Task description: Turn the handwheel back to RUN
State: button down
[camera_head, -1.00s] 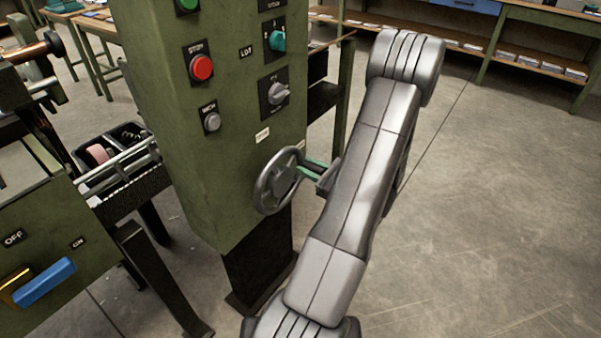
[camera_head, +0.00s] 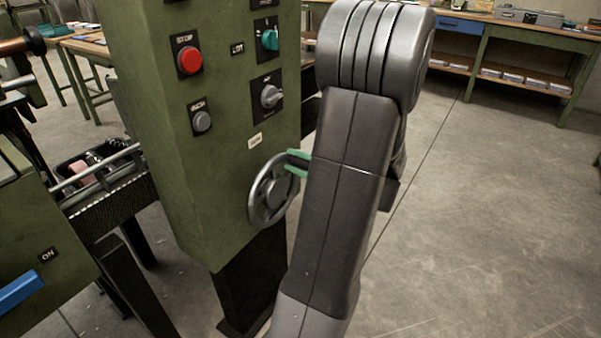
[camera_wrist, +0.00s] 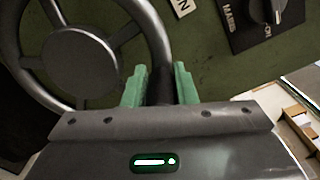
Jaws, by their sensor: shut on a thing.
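The grey metal handwheel (camera_head: 272,190) is mounted low on the front of the green control column (camera_head: 215,150). In the wrist view the handwheel (camera_wrist: 80,62) fills the upper left, with its hub and spokes showing. My gripper (camera_head: 298,163) reaches the wheel's right rim from the right. Its green fingers (camera_wrist: 160,85) stand on either side of the rim and are shut on it. A small pale label (camera_head: 255,140) sits above the wheel; in the wrist view part of a label (camera_wrist: 183,5) shows, ending in "N". Most of my gripper's body is hidden behind my arm in the head view.
A red STOP button (camera_head: 190,60), a grey button (camera_head: 202,121), a grey selector (camera_head: 271,96) and a teal selector (camera_head: 270,40) are above the wheel. A blue lever (camera_head: 20,290) is at lower left. Open floor (camera_head: 480,200) lies to the right.

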aim_at(276, 163)
jog(key=n, duration=0.1)
jog(key=s+a+r+n+b, duration=0.1)
jog(key=shift+s+r+n+b, duration=0.1)
jog(key=shift+s+n+b, duration=0.05)
jog(key=shift+n+b, duration=0.2)
jog(key=shift+s+a+r, duration=0.25)
jog(key=shift+s+a, duration=0.05)
jog(key=shift+s, duration=0.15)
jog(key=shift+s+a+r, duration=0.1)
jog(key=shift+s+a, duration=0.5)
jog(key=shift+s, duration=0.2)
jog(key=shift+s+a, duration=0.1)
jog(key=shift+s, duration=0.05)
jog(key=c, duration=1.3)
grip_release()
jog(key=shift+o, duration=0.3)
jog(key=shift+s+a, duration=0.1)
jog(key=shift+a, duration=0.05)
